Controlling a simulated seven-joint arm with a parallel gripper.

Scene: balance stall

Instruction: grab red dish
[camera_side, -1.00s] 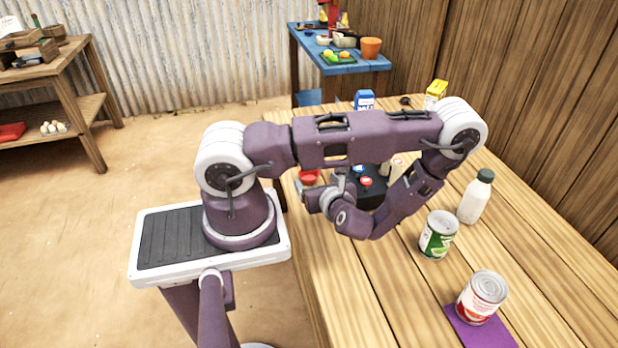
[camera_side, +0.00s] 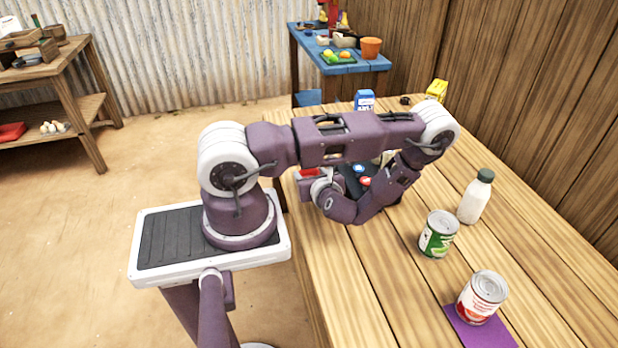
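The red dish (camera_side: 307,173) is a small patch of red at the table's left side in the side view, mostly hidden behind my arm. My gripper (camera_side: 311,184) is right at the dish, in front of it in this view. Its fingers are largely covered by the wrist, so I cannot tell whether they are open or shut, or whether they touch the dish.
A dark tray or balance (camera_side: 352,184) with small red and blue tops stands just right of the gripper. A green-labelled can (camera_side: 438,235), a white bottle (camera_side: 475,197) and a red-labelled can (camera_side: 481,298) on a purple mat (camera_side: 462,332) are nearer. A blue carton (camera_side: 364,101) stands behind.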

